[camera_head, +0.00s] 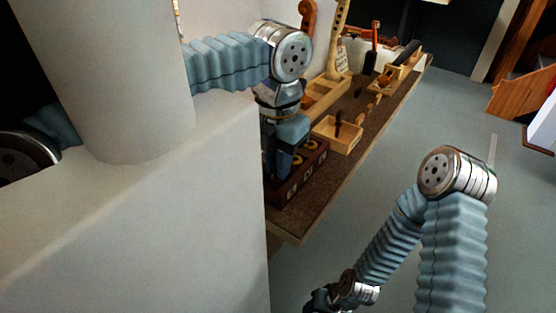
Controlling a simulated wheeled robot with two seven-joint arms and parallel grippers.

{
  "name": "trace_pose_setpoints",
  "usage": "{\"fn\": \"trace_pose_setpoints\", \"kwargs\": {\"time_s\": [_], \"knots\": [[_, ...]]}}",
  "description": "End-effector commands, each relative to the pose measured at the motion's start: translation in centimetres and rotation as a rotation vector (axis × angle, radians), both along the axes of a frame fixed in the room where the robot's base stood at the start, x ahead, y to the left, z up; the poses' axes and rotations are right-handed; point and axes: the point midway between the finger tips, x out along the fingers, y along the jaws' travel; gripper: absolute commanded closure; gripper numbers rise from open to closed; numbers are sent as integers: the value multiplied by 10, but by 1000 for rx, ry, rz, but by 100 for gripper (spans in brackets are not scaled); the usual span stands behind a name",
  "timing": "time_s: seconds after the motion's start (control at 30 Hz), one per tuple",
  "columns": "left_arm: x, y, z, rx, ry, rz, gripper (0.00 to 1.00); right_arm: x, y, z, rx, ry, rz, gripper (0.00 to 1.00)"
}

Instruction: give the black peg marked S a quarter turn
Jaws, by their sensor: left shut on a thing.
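A dark brown block (292,188) with pale marks on its front side stands at the near end of the brown bench. Round brass-coloured rings show on its top. My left gripper (281,168) points down over the left part of this block and is shut on a peg there. The gripper hides that peg, so its black body and S mark cannot be made out. My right gripper (322,299) hangs low at the bottom edge, away from the bench. Its fingers are too dark and cut off to tell open from shut.
A light wooden box (338,134) with a dark upright handle stands just behind the block. Farther along the bench (380,118) are wooden trays, a violin neck (340,40) and tools. Grey floor (400,150) lies clear to the right.

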Motion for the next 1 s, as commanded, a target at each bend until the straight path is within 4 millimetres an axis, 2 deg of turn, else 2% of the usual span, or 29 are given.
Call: {"fn": "trace_pose_setpoints", "kwargs": {"time_s": [0.13,0.17,0.33,0.63,0.73,0.87,1.0], "knots": [[0,0,0,1,1,1,100,0,0,0,0,0,0,57],[0,0,0,1,1,1,80,0,0,0,0,0,0,57],[0,0,0,0,0,2,55,0,0,0,0,0,0,57],[0,0,0,0,0,3,55,0,1,0,2,0,4,57],[0,-1,8,-2,-2,3,55,0,1,0,2,0,4,57],[1,-1,33,-5,-3,4,55,0,1,0,2,0,4,57],[1,-2,71,-5,-2,1,55,0,1,0,2,0,4,57]]}}
